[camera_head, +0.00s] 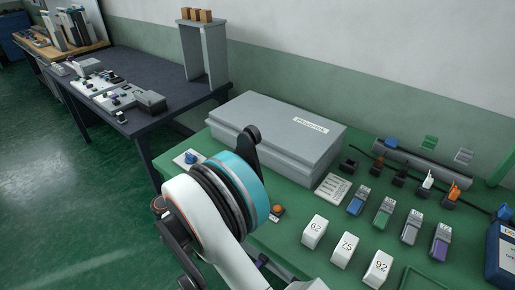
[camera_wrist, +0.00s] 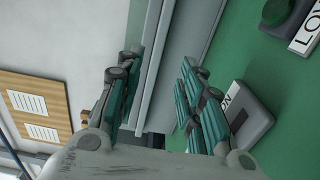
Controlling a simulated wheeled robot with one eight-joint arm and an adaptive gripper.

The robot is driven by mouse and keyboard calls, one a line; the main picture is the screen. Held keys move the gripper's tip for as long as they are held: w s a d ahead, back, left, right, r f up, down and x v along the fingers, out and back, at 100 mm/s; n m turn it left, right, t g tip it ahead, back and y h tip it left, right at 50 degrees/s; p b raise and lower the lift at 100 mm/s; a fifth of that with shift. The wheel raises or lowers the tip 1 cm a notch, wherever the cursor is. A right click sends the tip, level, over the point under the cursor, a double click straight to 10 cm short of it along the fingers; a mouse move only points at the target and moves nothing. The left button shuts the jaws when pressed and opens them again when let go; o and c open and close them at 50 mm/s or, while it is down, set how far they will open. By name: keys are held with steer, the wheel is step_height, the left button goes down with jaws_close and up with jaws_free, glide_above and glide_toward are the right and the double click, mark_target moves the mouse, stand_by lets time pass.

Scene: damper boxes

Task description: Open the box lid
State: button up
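The closed grey box (camera_head: 312,147) stands on the green table, its lid down and a white label on top. My arm's white and teal end covers part of its front left, and a dark part of the arm overlaps its front side. My gripper (camera_wrist: 160,72) shows in the wrist view, with its two teal-padded fingers spread apart. Grey edges of what looks like the box (camera_wrist: 178,55) run between and past the fingers. Contact cannot be told. In the head view the fingers are hidden or not clearly seen.
Right of the box are a white card (camera_head: 332,188), several coloured blocks (camera_head: 384,212), numbered white blocks (camera_head: 314,230) and a blue container (camera_head: 499,255). An orange button (camera_head: 277,210) and a blue knob (camera_head: 190,158) sit near the box. A dark table (camera_head: 130,75) stands at left.

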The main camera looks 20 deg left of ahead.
mark_target(250, 145)
steer(key=b+x, duration=0.3)
steer(key=x, duration=0.9)
steer(key=shift+w, duration=0.1)
jaws_close()
